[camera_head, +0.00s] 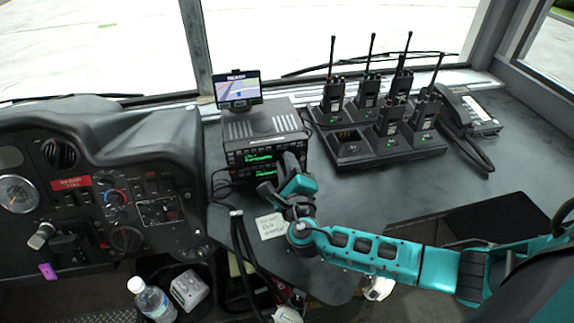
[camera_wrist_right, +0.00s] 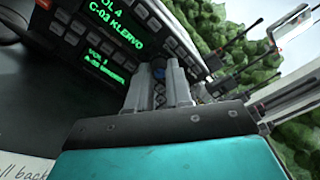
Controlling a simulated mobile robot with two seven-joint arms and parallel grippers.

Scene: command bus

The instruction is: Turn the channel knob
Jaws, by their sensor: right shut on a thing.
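The black radio unit (camera_head: 265,128) stands on the dashboard, with green lit displays on its front. The right wrist view shows its display (camera_wrist_right: 108,27) close up, with the text "C-03 KLERVO" readable. My right gripper (camera_head: 290,168) is at the right part of the radio's front. In the right wrist view its grey fingers (camera_wrist_right: 160,80) are closed around a small dark knob (camera_wrist_right: 158,67) on the radio panel. The fingers hide most of the knob, so I cannot tell where its mark points. My left gripper is not in view.
A small navigation screen (camera_head: 238,89) stands behind the radio. A charger (camera_head: 370,158) with several handheld radios and a telephone (camera_head: 470,112) are to the right. A paper note (camera_head: 270,226) and black cables lie near my right wrist. The steering dashboard (camera_head: 100,190) is at left.

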